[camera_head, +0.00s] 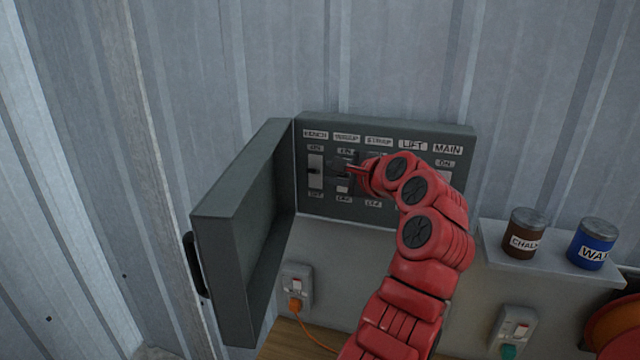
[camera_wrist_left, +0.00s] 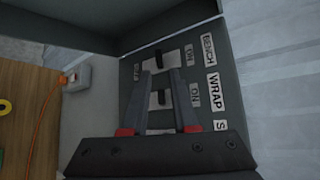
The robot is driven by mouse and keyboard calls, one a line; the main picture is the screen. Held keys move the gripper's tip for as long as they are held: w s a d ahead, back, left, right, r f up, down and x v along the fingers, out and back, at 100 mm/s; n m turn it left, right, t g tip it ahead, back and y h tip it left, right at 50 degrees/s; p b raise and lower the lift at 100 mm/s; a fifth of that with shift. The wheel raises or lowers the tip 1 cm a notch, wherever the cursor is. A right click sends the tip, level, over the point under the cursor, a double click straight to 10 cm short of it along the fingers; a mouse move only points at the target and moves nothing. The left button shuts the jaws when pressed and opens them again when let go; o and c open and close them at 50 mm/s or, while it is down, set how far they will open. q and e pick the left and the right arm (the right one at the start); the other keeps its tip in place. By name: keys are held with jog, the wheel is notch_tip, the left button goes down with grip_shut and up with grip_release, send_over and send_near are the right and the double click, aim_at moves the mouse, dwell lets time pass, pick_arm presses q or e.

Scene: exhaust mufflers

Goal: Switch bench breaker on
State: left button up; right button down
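The open breaker panel (camera_head: 385,214) shows labels BENCH, LIFT and MAIN, with two smaller labels between. The bench breaker (camera_head: 315,171) is at the panel's left end, a pale upright slot between its ON and OFF labels. It also shows in the left wrist view (camera_wrist_left: 169,60), just beyond my fingertips; its lever position is hard to tell. My left gripper (camera_head: 337,168) is in front of the panel, just right of the bench breaker. In the wrist view, its two fingers (camera_wrist_left: 160,73) are apart with nothing held between them. They partly hide the neighbouring WRAP breaker. My right gripper is not seen.
The panel door (camera_head: 238,235) stands open to the left, close to the bench breaker. A socket with an orange plug (camera_head: 295,304) is below. A brown chalk can (camera_head: 524,234) and a blue wax can (camera_head: 592,245) stand on a shelf at right.

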pick_arm(q)
jog(key=b+v, duration=0.3)
jog(key=v, duration=0.6)
jog(key=shift+f, duration=0.1)
